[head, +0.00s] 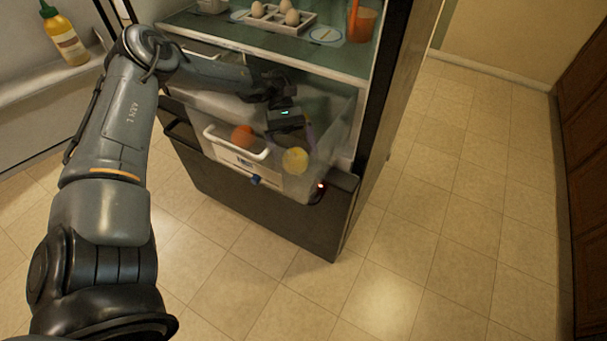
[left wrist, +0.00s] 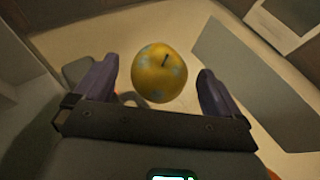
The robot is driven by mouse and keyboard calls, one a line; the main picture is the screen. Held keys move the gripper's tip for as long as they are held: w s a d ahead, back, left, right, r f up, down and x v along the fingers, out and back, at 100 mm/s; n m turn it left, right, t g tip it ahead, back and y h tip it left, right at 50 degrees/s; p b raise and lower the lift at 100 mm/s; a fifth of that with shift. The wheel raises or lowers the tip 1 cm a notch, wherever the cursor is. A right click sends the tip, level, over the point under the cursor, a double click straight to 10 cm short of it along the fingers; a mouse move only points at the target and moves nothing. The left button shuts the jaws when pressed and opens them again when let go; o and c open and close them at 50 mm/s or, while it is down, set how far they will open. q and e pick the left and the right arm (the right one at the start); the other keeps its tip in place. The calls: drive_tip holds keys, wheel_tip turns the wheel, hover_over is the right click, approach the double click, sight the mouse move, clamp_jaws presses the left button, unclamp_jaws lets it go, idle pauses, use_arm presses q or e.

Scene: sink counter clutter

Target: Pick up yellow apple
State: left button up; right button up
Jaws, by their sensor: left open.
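The yellow apple (head: 295,161) sits in the clear pulled-out drawer of the open fridge, near its front right corner. In the left wrist view the apple (left wrist: 160,72) shows bluish patches and a dark stem. My left gripper (head: 304,137) reaches into the drawer just behind the apple. Its purple fingers stand open, one on each side of the apple in the left wrist view, with a gap visible on both sides. I cannot tell how deep the apple is between the fingers. My right gripper is not in view.
An orange fruit (head: 242,136) lies in the drawer to the left, behind the white handle (head: 236,143). The drawer walls stand close around the gripper. Above, a glass shelf holds an egg tray (head: 279,17) and an orange cup (head: 361,24). A yellow bottle (head: 64,36) stands in the door.

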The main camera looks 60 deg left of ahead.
use_arm(q)
drive_tip(key=shift+f+m, duration=0.3)
drive_tip(key=shift+f, duration=0.05)
drive_tip(key=shift+x, duration=2.25)
drive_tip(key=shift+s, duration=0.15)
drive_tip(key=shift+g, duration=0.3)
drive_tip(key=c, duration=1.2)
drive_tip(key=shift+o, duration=0.2)
